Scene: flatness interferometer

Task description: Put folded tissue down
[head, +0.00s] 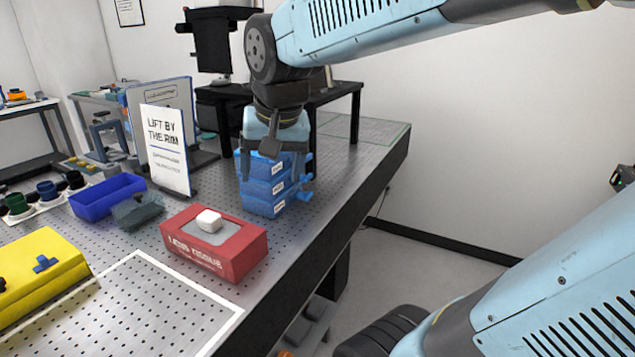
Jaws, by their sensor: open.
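My gripper (274,176) is open, with its fingers pointing down at a stack of blue cases (264,196) with white labels. The fingers overlap the stack in the picture; I cannot tell whether they touch it. I see no tissue between the fingers, though that space is partly hidden. A small white piece (209,220), possibly tissue, sits at the opening on top of a red box (217,256) with white lettering. I cannot make out a separate folded tissue with certainty.
The perforated metal table (175,305) has a white outlined area at its front. A yellow case (40,277), blue bin (107,196), dark crumpled item (138,213) and upright sign (167,150) stand left. The table's right edge (335,246) runs close to the blue stack.

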